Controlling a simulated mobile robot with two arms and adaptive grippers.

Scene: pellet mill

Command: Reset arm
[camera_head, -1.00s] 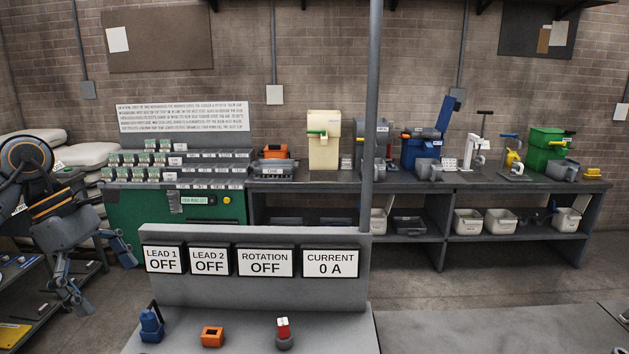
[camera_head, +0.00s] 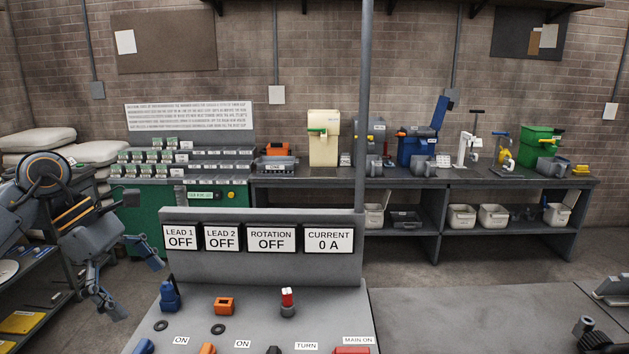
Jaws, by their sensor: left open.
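My left gripper (camera_head: 128,277) hangs at the left side of the view, beside the control panel (camera_head: 190,288). Its fingers are spread apart with nothing between them. My right gripper does not show. The panel's signs read lead 1 off, lead 2 off, rotation off and current 0 A (camera_head: 330,240). On the panel stand a blue part (camera_head: 169,296), an orange block (camera_head: 224,306) and a red-topped knob (camera_head: 288,302). Front controls, with on, turn and main on labels, are cut off by the lower edge.
A long bench (camera_head: 500,180) along the brick wall holds a cream bin (camera_head: 324,138), a blue machine (camera_head: 415,148) and a green bin (camera_head: 540,142). A shelf (camera_head: 35,290) stands at left below my arm. Dark and grey parts (camera_head: 590,335) lie at lower right.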

